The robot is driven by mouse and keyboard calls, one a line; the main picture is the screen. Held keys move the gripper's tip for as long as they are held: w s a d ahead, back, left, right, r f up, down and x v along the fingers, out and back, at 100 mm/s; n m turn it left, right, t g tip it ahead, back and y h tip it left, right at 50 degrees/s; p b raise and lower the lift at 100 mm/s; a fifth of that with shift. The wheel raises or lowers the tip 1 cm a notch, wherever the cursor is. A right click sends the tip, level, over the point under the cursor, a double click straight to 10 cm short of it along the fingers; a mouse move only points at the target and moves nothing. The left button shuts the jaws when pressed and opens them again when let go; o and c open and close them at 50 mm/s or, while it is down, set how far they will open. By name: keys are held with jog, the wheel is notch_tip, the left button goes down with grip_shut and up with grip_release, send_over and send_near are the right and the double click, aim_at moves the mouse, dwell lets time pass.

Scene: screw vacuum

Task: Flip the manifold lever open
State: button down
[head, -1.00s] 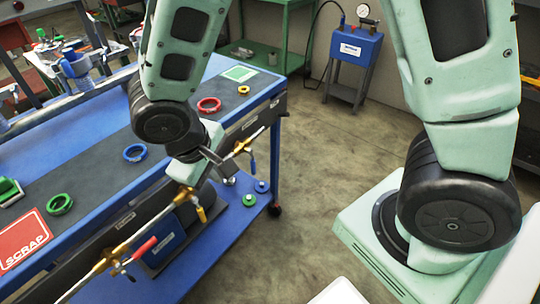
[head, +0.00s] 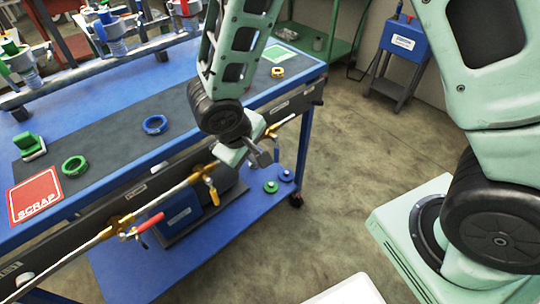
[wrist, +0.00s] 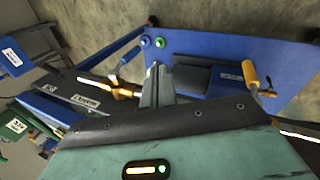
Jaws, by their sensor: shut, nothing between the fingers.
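The manifold is a brass pipe (head: 180,187) along the bench's front side. Its red lever (head: 150,222) lies slanted near the pipe, at lower left. Its yellow lever (head: 212,191) hangs down near the middle; it also shows at the right in the wrist view (wrist: 250,75). A blue lever (head: 276,151) shows partly beyond my gripper (head: 262,158). My gripper is shut and empty, in front of the pipe between the yellow and blue levers. In the wrist view its fingers (wrist: 158,84) are together, with the brass pipe (wrist: 105,85) at their left. Contact with a lever cannot be told.
The bench top (head: 105,120) holds a blue ring (head: 155,124), a green ring (head: 74,166) and a red scrap mat (head: 37,197). A blue lower shelf (head: 245,212) juts out below the pipe. A blue gauge stand (head: 403,40) stands behind.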

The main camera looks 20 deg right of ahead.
aim_at(276, 150)
jog(key=w+d+f, duration=0.3)
jog(key=d+f, duration=0.2)
jog(key=f, duration=0.1)
jog(key=shift+d, duration=0.3)
jog(key=shift+f+b, duration=0.2)
jog(key=shift+b, duration=0.1)
jog(key=shift+w+h+b, duration=0.1)
jog(key=shift+h+b, duration=0.2)
jog(key=shift+b, duration=0.2)
